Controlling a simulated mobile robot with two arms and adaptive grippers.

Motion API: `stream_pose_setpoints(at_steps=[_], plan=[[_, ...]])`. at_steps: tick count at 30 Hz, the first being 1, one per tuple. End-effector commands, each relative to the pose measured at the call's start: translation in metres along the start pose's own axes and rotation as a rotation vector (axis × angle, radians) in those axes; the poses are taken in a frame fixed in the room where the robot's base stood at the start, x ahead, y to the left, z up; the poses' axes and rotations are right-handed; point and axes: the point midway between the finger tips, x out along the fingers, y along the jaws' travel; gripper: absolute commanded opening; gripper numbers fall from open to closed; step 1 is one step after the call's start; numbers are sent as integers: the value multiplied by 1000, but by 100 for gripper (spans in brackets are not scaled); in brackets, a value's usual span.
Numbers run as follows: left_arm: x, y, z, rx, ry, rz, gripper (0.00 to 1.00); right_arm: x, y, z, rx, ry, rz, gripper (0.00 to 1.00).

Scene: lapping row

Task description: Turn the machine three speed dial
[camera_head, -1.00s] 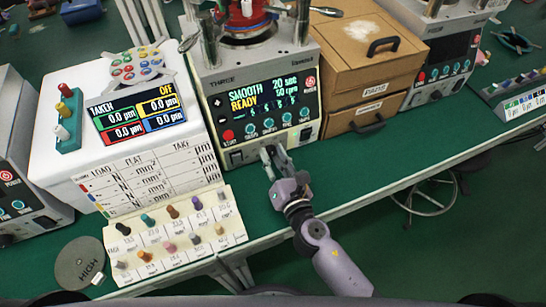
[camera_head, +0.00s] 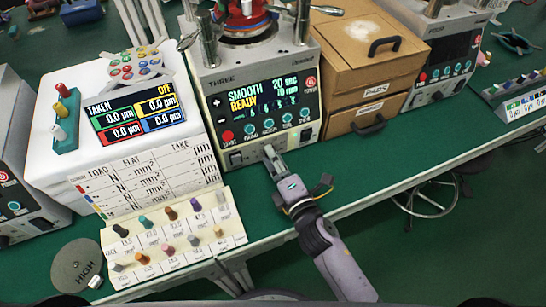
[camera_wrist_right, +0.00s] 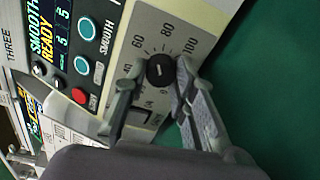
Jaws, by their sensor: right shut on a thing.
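Machine three (camera_head: 207,85) stands at the top middle in the head view. Its screen (camera_head: 263,97) shows SMOOTH, 20 sec and READY. The speed dial (camera_wrist_right: 159,70) is a round black knob on a pale scale plate in the right wrist view; its numbers include 60, 80 and 100. My right gripper (camera_head: 270,154) reaches the lower front of the machine and hides the dial in the head view. In the right wrist view my right gripper (camera_wrist_right: 157,80) has one finger on each side of the dial and is shut on it. My left gripper is not in view.
Colored buttons (camera_head: 268,124) and a red button (camera_head: 227,136) sit just above the dial area. Wooden drawers (camera_head: 350,50) stand to the right. A white measuring unit (camera_head: 50,165) and a rack of pegs (camera_head: 150,262) are at left. Green bench is clear right of the gripper.

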Motion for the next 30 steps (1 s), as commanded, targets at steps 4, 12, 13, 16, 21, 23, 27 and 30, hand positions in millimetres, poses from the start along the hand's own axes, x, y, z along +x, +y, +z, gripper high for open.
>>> stream_pose_setpoints(at_steps=[4,12,13,16,21,23,27,30], plan=[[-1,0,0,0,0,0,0,0,0,0,115,5,5,0],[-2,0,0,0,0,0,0,0,-1,0,261,11,12,0],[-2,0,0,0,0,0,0,0,-1,0,271,12,13,0],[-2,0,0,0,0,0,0,0,-1,0,301,13,15,0],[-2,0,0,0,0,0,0,0,-1,0,325,15,17,0],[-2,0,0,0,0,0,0,0,-1,0,329,15,17,0],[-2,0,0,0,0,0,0,0,-1,0,331,15,17,0],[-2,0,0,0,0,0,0,0,-1,0,330,15,17,0]])
